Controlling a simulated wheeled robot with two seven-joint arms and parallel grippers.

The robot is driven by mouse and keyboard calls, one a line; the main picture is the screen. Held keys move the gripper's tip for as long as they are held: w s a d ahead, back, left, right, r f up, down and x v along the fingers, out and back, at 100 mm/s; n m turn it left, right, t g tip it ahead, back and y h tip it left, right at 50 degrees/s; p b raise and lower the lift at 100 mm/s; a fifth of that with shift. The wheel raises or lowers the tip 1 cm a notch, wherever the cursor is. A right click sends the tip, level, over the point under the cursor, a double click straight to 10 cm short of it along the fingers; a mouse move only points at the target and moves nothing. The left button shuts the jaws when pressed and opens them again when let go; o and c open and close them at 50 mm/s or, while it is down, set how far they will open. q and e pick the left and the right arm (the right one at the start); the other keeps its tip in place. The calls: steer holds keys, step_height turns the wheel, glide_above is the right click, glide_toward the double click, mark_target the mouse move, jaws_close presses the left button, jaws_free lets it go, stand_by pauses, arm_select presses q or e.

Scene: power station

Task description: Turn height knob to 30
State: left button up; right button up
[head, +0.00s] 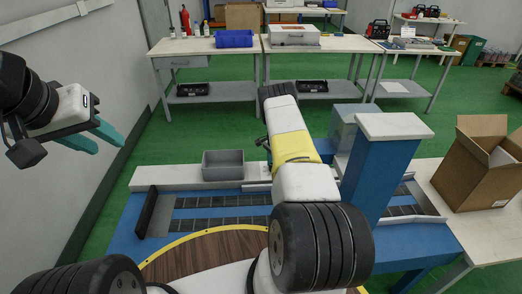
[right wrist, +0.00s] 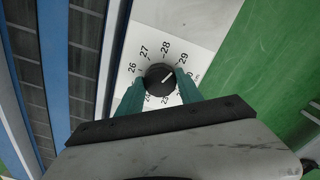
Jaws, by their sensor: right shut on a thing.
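The height knob (right wrist: 160,78) is a round black dial with a white pointer line, on a white plate with a printed scale, in the right wrist view. The pointer line aims up and to the right, roughly toward the 29. The numbers 26, 27, 28 and 29 are readable; the mark after 29 is partly hidden by a finger. My right gripper (right wrist: 160,84) is shut on the knob, one teal finger on each side. In the head view my right arm hides the knob. My left gripper (head: 109,146) is open and empty at the left, away from the machine.
A blue machine frame (head: 125,243) with roller strips and a grey bin (head: 223,165) lies ahead. A blue post (head: 380,175) with a white top stands at its right. A cardboard box (head: 465,175) sits on a table at the right. Green floor lies open beyond.

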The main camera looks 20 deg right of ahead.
steer(key=m, duration=0.4)
steer(key=shift+w+r+m, duration=0.1)
steer(key=shift+w+m, duration=0.05)
steer(key=shift+m, duration=2.45)
steer(key=o, duration=1.4)
step_height(320, 180, up, 8)
steer(key=shift+f, duration=0.15)
